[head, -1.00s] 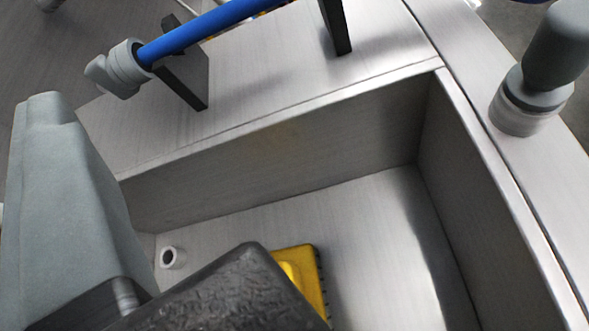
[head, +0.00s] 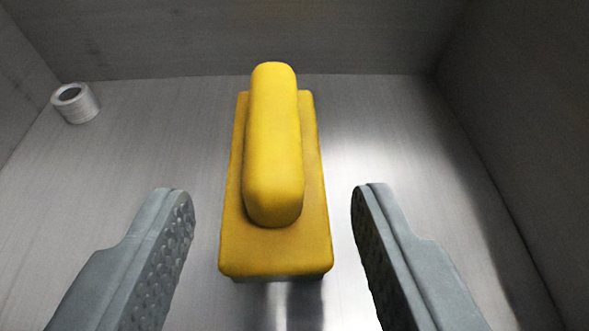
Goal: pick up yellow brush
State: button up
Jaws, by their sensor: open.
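The yellow brush (head: 275,240) lies on the metal floor of the sink, with its rounded handle block (head: 273,145) on top and its long side pointing away from me. My gripper (head: 272,190) is open, one grey finger to the left of the brush and one to the right. Both fingers are apart from the brush, with a gap on each side, and nothing is between them except the brush's near part in the line of view. The brush's underside is hidden.
The sink's far wall (head: 240,38) and right wall (head: 525,130) rise around the brush. A small grey ring-shaped fitting (head: 76,104) stands on the floor at the far left. The floor beside the brush is clear.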

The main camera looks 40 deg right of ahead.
aim_at(271, 195)
jog(key=shift+x, duration=2.8)
grip_shut()
